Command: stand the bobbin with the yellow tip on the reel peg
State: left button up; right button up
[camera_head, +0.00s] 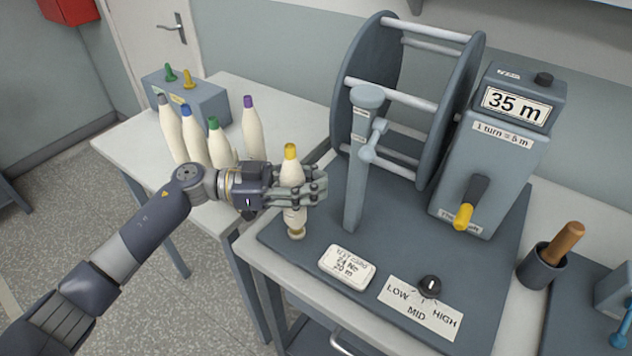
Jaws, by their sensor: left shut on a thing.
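The bobbin with the yellow tip (291,152) is cream-coloured and stands roughly upright in my left gripper (318,187). The gripper's fingers are closed around the bobbin's middle, with the yellow tip above them and the foot below. The foot is at the left edge of the dark reel base plate (300,262). I cannot tell whether it touches the plate or is just above it. I cannot make out the reel peg; it may be hidden under the bobbin. My right gripper is out of view.
Several bobbins with grey, blue, green and purple tips (253,130) stand on the left table. Right of the gripper are a grey post (357,190), the large reel (430,125) and the counter box reading 35 m (490,150).

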pick_arm(q)
jog(key=o, duration=1.4)
jog(key=a, duration=1.2)
jog(key=shift+w, duration=0.15)
